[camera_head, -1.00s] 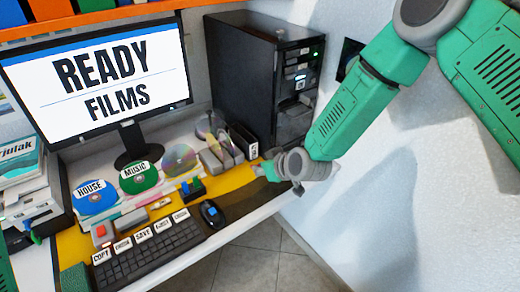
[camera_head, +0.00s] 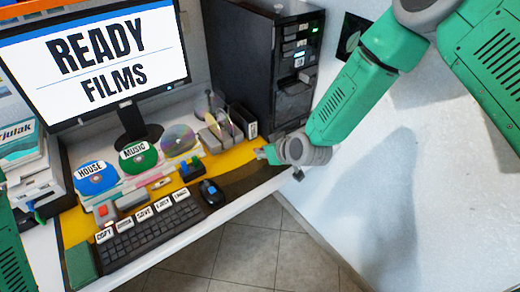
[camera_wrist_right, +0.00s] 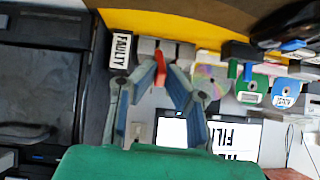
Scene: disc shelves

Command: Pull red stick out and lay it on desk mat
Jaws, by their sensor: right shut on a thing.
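My right gripper (camera_head: 264,153) is over the right end of the desk, near the front of the black computer tower. In the right wrist view its two fingers come together at their tips (camera_wrist_right: 163,74) on a small red stick (camera_wrist_right: 160,66). Only a short length of the stick shows there; the head view does not show it clearly. Grey blocks beside a box marked FAULTY are right behind the stick; I cannot tell whether it touches them. The yellow desk mat (camera_head: 72,226) lies under the keyboard and discs. My left gripper is not in view.
The keyboard (camera_head: 150,231), mouse (camera_head: 211,192) and disc holders with the HOUSE disc (camera_head: 96,178) and MUSIC disc (camera_head: 138,157) crowd the mat. The black tower (camera_head: 255,75) and the wall bound the right side. A monitor (camera_head: 95,65) stands behind.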

